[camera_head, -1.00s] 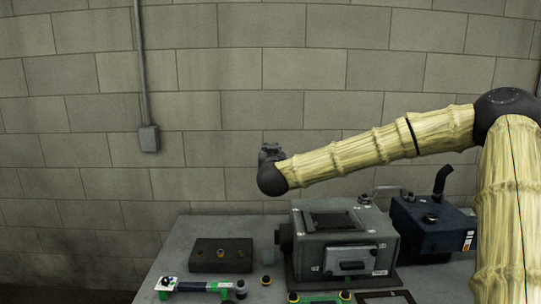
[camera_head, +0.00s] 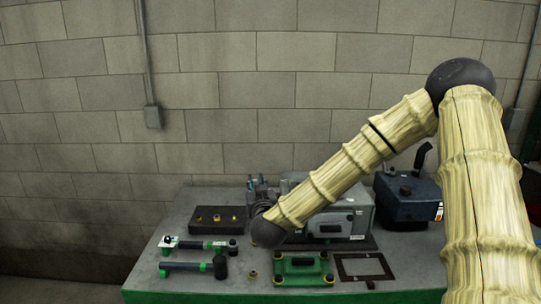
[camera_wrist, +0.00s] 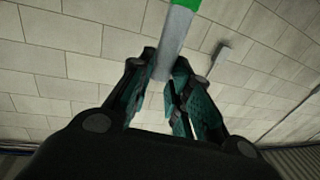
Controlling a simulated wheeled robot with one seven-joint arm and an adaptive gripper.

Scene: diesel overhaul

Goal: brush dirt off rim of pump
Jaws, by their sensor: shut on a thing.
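My gripper (camera_wrist: 166,68) is shut on a slim grey bar with a green band (camera_wrist: 178,22); the bar's far end is out of the wrist view, so I cannot tell if it bears bristles. In the head view my gripper (camera_head: 258,190) shows small and dark behind my arm, left of a grey box-shaped machine (camera_head: 352,212) on the workbench. My forearm hides much of that machine, including its left side. I cannot tell whether it is the pump. No dirt can be made out, and contact between bar and machine cannot be seen.
A dark block with brass-coloured plugs (camera_head: 217,219) stands at the back left of the bench (camera_head: 160,225). Two green-and-dark tools (camera_head: 190,267) lie at the front left. A green bracket (camera_head: 303,268) and dark frame (camera_head: 364,267) lie in front. A blue canister (camera_head: 409,205) stands right.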

